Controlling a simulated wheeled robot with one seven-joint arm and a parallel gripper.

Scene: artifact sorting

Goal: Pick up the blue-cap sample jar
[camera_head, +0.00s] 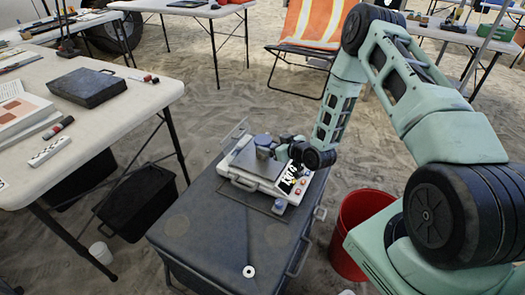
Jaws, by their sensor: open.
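A small jar with a blue-grey cap (263,141) stands upright on the pan of a white bench scale (245,184), on top of the dark grey case (200,233). My gripper (278,150) is low at the jar's right side, reaching in from the right with its fingers close to the jar. The gripper is open. The fingers are small and dark here, so I cannot tell whether they touch the jar or stand around it.
A white table (110,118) at the left holds a dark box (86,87), an open book and markers. A red bucket (352,262) stands right of the case. An orange striped chair (310,25) is behind. A white ring (249,271) lies on the case's front.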

